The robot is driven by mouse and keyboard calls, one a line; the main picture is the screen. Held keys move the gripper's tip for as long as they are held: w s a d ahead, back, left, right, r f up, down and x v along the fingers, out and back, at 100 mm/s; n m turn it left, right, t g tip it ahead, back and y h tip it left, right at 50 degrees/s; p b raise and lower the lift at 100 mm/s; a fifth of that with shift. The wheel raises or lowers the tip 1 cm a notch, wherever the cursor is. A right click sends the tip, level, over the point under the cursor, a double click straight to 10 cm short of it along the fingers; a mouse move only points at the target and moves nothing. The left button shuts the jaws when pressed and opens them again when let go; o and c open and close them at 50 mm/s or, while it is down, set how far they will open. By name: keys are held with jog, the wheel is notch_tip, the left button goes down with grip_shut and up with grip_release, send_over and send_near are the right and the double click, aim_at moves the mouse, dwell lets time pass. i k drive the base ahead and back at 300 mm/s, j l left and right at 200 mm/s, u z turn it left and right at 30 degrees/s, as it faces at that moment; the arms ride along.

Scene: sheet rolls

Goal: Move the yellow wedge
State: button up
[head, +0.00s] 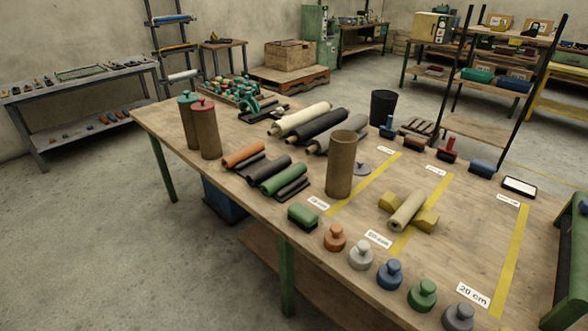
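A yellow wedge shows as two yellow parts beside a pale tan roll (408,208) on the wooden table (462,225). One yellow part (388,203) is at the left of the roll and the other yellow part (427,221) at its right. I cannot tell whether they are two wedges or one piece passing under the roll. The roll lies tilted across the view and hides what is between them. They sit by the middle yellow tape line. My gripper is not in view.
An upright brown tube (339,165) stands left of the roll. Several knobbed weights, including a blue one (389,274), line the front edge. Dark, green and orange rolls (243,155) lie further left. The table right of the wedge is clear up to a yellow line (510,262).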

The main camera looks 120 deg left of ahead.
aim_at(426, 220)
jog(key=u, duration=3)
